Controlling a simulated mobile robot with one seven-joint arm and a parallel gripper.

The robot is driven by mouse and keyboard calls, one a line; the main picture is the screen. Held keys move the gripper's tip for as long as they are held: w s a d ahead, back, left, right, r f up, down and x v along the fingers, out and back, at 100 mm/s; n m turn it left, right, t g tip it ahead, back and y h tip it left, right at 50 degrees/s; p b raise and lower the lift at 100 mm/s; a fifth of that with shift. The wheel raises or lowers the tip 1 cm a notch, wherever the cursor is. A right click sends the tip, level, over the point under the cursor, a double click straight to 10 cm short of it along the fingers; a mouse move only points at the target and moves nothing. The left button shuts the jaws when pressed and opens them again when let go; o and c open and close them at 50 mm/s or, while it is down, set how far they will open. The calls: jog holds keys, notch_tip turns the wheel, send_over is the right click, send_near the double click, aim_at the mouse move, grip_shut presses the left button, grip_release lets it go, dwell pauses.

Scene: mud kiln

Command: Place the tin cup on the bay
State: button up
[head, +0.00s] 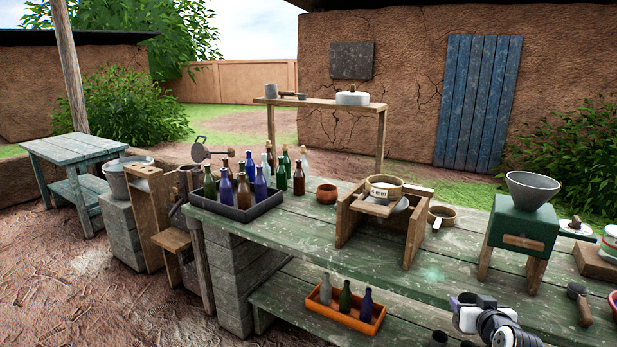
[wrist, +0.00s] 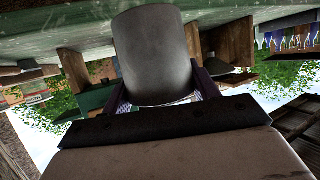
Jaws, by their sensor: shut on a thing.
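In the wrist view a plain grey tin cup (wrist: 152,50) fills the middle. My gripper (wrist: 162,92) is shut on it, with a dark finger at each side of the cup. The cup's far end lies close to the green plank edge in the picture; I cannot tell whether they touch. In the head view only part of my arm shows at the bottom right, and the held cup is not clearly visible. No place plainly marked as the bay can be made out.
The green bench (head: 290,238) carries a dark bottle tray (head: 240,212), a wooden stand (head: 412,236) with a sieve (head: 384,187), and a green grinder (head: 524,228). An orange bottle crate (head: 345,318) sits on the lower shelf (head: 283,303).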

jog(key=w+a+f, duration=0.2)
jog(key=a+f, duration=1.5)
jog(key=a, duration=0.2)
jog(key=s+a+f, duration=0.3)
jog(key=a+f, duration=0.1)
jog(key=a, duration=0.2)
jog(key=s+a+f+n+y, duration=0.1)
jog(key=s+a+f, duration=0.2)
jog(key=a+f, duration=0.2)
jog(key=s+a+f+b, duration=0.1)
jog(key=s+a+f, duration=0.3)
jog(key=a, duration=0.5)
jog(key=shift+f+n+y, duration=0.3)
jog(key=shift+f+y, duration=0.1)
jog(key=shift+f, duration=0.15)
jog(key=shift+s+d, duration=0.1)
jog(key=shift+d, duration=0.1)
jog(key=shift+a, duration=0.1)
